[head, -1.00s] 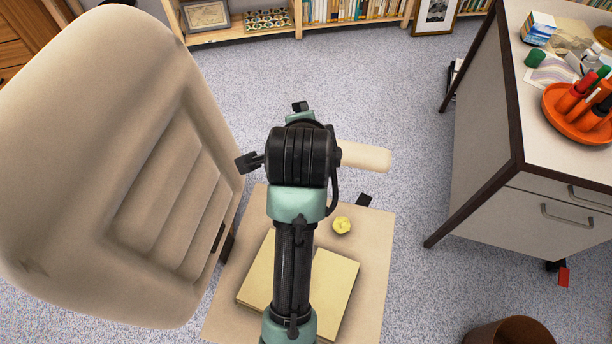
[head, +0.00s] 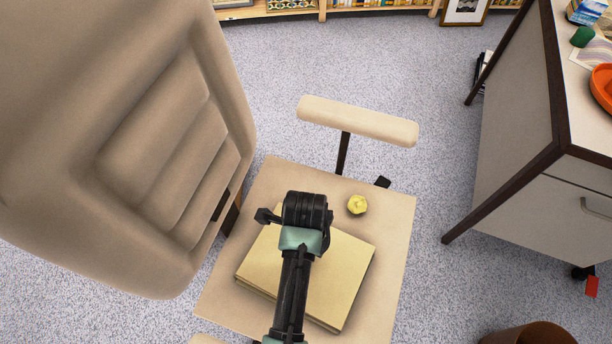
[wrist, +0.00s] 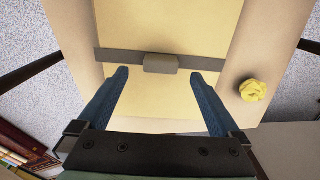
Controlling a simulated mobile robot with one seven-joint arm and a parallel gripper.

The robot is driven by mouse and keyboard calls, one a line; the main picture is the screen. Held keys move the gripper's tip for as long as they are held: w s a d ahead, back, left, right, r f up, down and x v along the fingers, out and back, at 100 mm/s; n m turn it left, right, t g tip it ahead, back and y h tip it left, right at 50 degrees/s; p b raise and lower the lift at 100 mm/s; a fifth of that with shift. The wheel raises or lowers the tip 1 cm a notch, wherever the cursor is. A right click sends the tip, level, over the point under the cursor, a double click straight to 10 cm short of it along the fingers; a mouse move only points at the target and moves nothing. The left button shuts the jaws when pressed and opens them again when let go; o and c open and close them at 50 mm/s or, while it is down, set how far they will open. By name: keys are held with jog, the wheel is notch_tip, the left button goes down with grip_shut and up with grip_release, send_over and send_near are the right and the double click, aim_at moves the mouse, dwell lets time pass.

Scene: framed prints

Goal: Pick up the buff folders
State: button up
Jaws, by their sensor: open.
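The buff folders (head: 340,270) lie as a flat, pale-yellow stack on the beige chair seat (head: 385,250). My arm covers part of the stack in the head view and hides my gripper there. In the wrist view the folders (wrist: 165,22) fill the middle, with a dark band and a small brownish block across them. My gripper (wrist: 160,76) is open, its two blue fingers apart over the folders, with nothing held between them. I cannot tell whether the fingertips touch the stack.
A yellow crumpled ball (head: 357,204) lies on the seat right of the folders. The chair's tall backrest (head: 150,140) stands at left and an armrest (head: 358,121) beyond. A desk (head: 540,160) is at right, a brown bin (head: 528,334) at lower right. Carpet is clear between.

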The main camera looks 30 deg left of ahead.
notch_tip(320, 180, down, 5)
jog(key=b, duration=0.2)
jog(key=shift+w+f+b, duration=0.1)
jog(key=shift+f+b, duration=0.05)
jog(key=shift+b, duration=0.15)
grip_shut()
dwell(0.3)
